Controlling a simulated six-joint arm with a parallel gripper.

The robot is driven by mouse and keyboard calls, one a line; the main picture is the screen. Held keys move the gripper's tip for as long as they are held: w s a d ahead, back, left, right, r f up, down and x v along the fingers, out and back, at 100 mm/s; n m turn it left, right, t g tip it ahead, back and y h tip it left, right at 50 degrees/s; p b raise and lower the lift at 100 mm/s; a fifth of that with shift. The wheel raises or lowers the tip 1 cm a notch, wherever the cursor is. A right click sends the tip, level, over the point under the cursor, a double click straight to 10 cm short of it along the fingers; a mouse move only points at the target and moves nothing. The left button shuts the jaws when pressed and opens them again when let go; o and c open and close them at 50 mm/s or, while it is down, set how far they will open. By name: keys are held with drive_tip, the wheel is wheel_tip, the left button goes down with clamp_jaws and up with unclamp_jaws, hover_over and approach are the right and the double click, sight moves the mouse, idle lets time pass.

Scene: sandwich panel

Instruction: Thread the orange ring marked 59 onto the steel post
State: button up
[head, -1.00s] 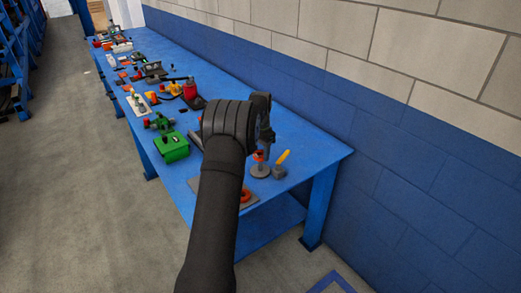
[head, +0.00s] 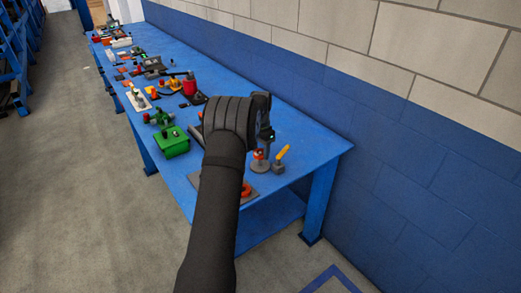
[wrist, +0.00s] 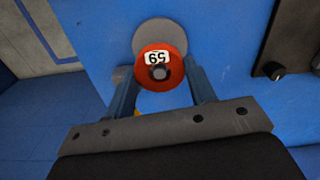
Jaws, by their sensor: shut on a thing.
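The orange ring marked 59 (wrist: 174,50) is between the two fingers of my gripper (wrist: 163,75), which is shut on it; the white label reads upside down in the wrist view. The grey end of the steel post (wrist: 160,73) shows inside the ring's hole. The post's round grey base (wrist: 160,29) lies beyond the ring, partly covered by it. In the head view the ring (head: 259,154) is above the base (head: 260,168), under my gripper (head: 265,138). I cannot tell how far down the post the ring is.
A grey block with a yellow handle (head: 282,154) stands close to the right of the post. Another orange ring (head: 246,189) lies on a plate near the table's front edge. A green box (head: 174,143) is to the left. The blue table (head: 318,150) is clear at its right corner.

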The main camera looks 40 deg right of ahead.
sight(261, 152)
drive_tip(key=shift+f, duration=0.15)
drive_tip(key=shift+f, duration=1.1)
drive_tip(key=shift+f, duration=0.35)
drive_tip(key=shift+f, duration=0.3)
drive_tip(key=shift+f, duration=0.4)
idle(0.4)
drive_tip(key=o, duration=1.4)
drive_tip(key=shift+r, duration=0.1)
drive_tip(key=shift+r, duration=6.05)
